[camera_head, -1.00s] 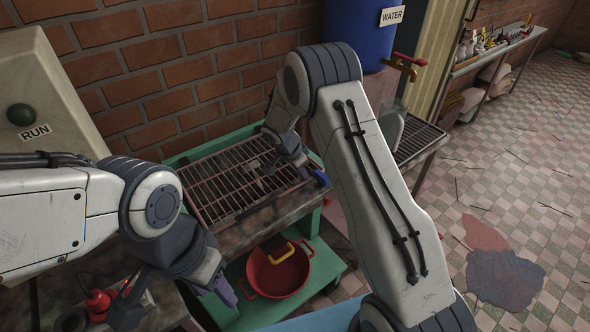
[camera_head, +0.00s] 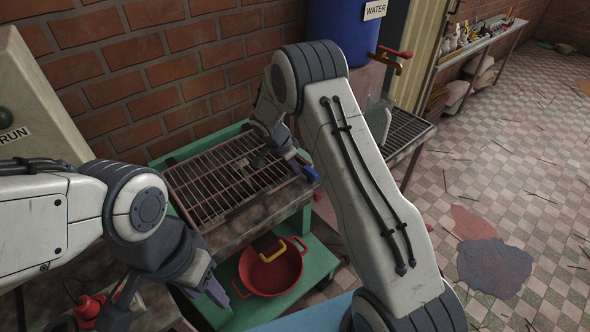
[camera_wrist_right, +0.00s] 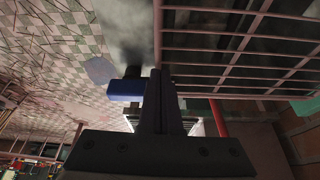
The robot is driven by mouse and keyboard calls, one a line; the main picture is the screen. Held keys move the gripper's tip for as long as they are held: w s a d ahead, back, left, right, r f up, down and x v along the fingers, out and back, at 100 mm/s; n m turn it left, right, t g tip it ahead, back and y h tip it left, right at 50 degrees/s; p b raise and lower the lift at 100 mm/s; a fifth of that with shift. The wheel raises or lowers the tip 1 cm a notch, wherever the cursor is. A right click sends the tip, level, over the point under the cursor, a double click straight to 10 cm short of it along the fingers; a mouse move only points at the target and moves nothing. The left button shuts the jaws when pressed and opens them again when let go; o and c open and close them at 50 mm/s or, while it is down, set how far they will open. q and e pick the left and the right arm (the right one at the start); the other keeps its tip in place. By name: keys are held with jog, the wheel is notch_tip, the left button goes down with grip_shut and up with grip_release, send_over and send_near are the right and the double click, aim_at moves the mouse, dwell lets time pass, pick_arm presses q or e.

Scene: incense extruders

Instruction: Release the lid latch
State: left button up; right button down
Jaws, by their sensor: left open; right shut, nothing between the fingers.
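The latch has a dark blue handle (camera_head: 311,175) at the right end of the rusty barred lid (camera_head: 205,180). My right gripper (camera_head: 259,161) is shut and empty over the right part of the lid, left of the blue handle. In the right wrist view, the shut fingers (camera_wrist_right: 160,75) point along the edge of the bars (camera_wrist_right: 240,45). The blue handle (camera_wrist_right: 125,89) shows just left of them; I cannot tell whether they touch. My left gripper (camera_head: 203,290) is open and empty, low in front of the bench and away from the latch.
A red pot (camera_head: 270,268) stands on the green shelf below the lid. A blue water barrel (camera_head: 345,28) with a red-handled tap (camera_head: 395,53) is behind right. A brick wall (camera_head: 170,60) closes the back. A red bottle (camera_head: 88,307) is at lower left.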

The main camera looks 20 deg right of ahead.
aim_at(302, 161)
jog(key=shift+f, duration=0.1)
jog(key=m+b, duration=0.1)
jog(key=b, duration=0.1)
jog(key=w+d+m+g+b, duration=0.1)
jog(key=m+b, duration=0.1)
jog(key=shift+f, duration=0.15)
jog(key=m, duration=0.1)
jog(key=d+m+g+b, duration=0.1)
jog(key=shift+w+m, duration=0.3)
jog(key=shift+m, duration=0.1)
jog(key=m, duration=0.1)
jog(key=d+m+g, duration=0.1)
jog(key=shift+w+m+b, duration=0.2)
jog(key=shift+m+b, duration=0.1)
jog(key=shift+b, duration=0.05)
jog(key=m, duration=0.1)
jog(key=d+m+g+y, duration=0.1)
jog(key=m, duration=0.1)
jog(key=shift+d+r, duration=0.2)
jog(key=shift+d, duration=0.1)
jog(key=shift+s+d, duration=0.1)
jog(key=shift+d, duration=0.45)
jog(key=shift+s+d, duration=0.15)
jog(key=shift+d, duration=0.3)
jog(key=shift+s+d, duration=0.1)
jog(key=shift+d, duration=0.05)
